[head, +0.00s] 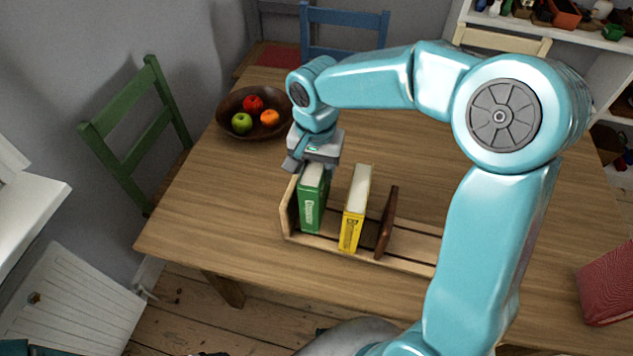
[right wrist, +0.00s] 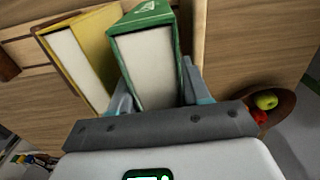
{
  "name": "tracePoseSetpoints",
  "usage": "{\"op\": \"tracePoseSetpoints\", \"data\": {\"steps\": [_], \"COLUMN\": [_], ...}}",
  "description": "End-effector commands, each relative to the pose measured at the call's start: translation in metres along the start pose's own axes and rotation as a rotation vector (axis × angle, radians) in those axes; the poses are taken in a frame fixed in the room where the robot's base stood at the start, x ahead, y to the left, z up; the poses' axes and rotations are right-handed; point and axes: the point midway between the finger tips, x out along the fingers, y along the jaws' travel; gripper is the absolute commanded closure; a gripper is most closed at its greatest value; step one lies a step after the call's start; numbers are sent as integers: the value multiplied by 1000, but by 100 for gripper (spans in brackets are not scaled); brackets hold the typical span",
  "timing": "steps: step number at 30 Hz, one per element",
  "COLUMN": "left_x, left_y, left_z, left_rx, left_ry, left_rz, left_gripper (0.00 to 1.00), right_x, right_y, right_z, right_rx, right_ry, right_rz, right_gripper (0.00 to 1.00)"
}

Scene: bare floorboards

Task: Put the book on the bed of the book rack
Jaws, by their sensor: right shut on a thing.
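The wooden book rack (head: 415,266) stands on the table. It has a left end panel and a dark brown divider (head: 386,223). My right gripper (head: 313,165) is shut on the top of a green book (head: 312,207). The green book is upright inside the rack's left part, beside the end panel. I cannot tell whether its lower edge touches the bed. A yellow book (head: 354,210) leans slightly between the green book and the divider. In the right wrist view the fingers lie on either side of the green book (right wrist: 148,60), with the yellow book (right wrist: 85,55) beside it. My left gripper is not in view.
A brown bowl (head: 228,106) with a red, a green and an orange fruit stands behind the rack at the left. A green chair (head: 135,150) and a blue chair (head: 345,22) stand by the table. The table left of the rack is clear.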

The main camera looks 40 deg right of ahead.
Motion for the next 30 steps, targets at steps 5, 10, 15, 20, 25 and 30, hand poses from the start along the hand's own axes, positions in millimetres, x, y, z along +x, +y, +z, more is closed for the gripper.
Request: {"op": "tracePoseSetpoints", "data": {"steps": [5,10,15,20,25,30], "left_x": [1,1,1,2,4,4], "left_y": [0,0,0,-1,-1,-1], "left_z": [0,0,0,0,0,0], "left_rx": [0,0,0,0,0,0], "left_ry": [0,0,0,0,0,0], "left_rz": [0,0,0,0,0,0], "left_gripper": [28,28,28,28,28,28], "right_x": [20,43,46,47,50,49], "right_y": [0,-1,-1,-1,-1,-1], "right_z": [-1,-2,-2,-2,-2,-2], "right_rx": [0,1,1,0,0,0], "right_ry": [-3,0,1,1,0,-1], "right_rz": [1,0,-2,-2,-1,-1], "right_gripper": [100,100,100,100,43,43]}}
